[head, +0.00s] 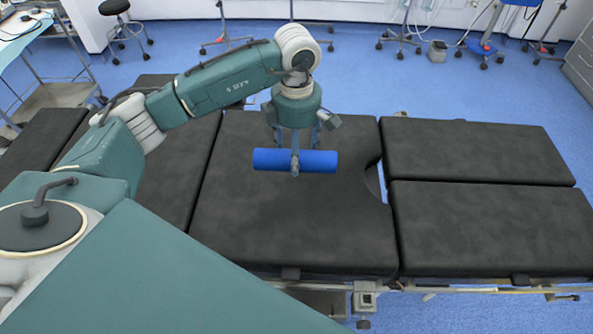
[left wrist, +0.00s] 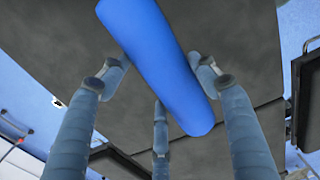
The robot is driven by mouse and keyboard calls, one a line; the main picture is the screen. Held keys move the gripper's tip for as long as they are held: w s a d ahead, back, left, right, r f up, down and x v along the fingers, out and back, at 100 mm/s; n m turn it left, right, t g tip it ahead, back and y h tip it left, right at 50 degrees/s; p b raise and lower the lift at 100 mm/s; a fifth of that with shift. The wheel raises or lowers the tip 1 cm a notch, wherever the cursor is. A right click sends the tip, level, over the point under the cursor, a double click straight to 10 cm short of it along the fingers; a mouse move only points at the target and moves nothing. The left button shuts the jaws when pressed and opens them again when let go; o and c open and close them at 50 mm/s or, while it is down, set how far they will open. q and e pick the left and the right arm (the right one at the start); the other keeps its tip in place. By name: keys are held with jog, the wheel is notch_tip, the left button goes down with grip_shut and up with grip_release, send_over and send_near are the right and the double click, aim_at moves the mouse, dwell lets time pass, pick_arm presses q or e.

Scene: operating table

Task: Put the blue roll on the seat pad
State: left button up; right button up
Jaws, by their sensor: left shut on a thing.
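The blue roll (head: 325,161) is held crosswise in my left gripper (head: 295,165) above the large dark middle pad of the operating table, which I take to be the seat pad (head: 300,225). In the left wrist view the blue roll (left wrist: 150,50) lies between the fingers of my left gripper (left wrist: 160,85), which are shut around it. The dark pad (left wrist: 60,40) shows below the roll. I cannot tell exactly how high the roll is above the pad. My right gripper is in neither view.
Two leg pads, the far one (head: 470,150) and the near one (head: 490,228), lie to the right past a curved cutout. Another dark pad (head: 175,185) lies left. A metal cart (head: 50,70) stands at the far left. The middle pad's surface is clear.

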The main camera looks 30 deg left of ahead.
pick_arm(q)
send_over(297, 182)
notch_tip(297, 182, down, 4)
jog(key=shift+f, duration=0.1)
notch_tip(297, 182, down, 4)
jog(key=shift+f+p, duration=0.2)
jog(key=shift+p, duration=0.4)
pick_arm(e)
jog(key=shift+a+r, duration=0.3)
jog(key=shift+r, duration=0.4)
pick_arm(q)
jog(key=shift+f, duration=0.1)
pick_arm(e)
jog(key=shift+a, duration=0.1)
pick_arm(q)
jog(key=shift+f+b, duration=0.15)
jog(key=shift+b, duration=0.15)
jog(key=o, duration=1.3)
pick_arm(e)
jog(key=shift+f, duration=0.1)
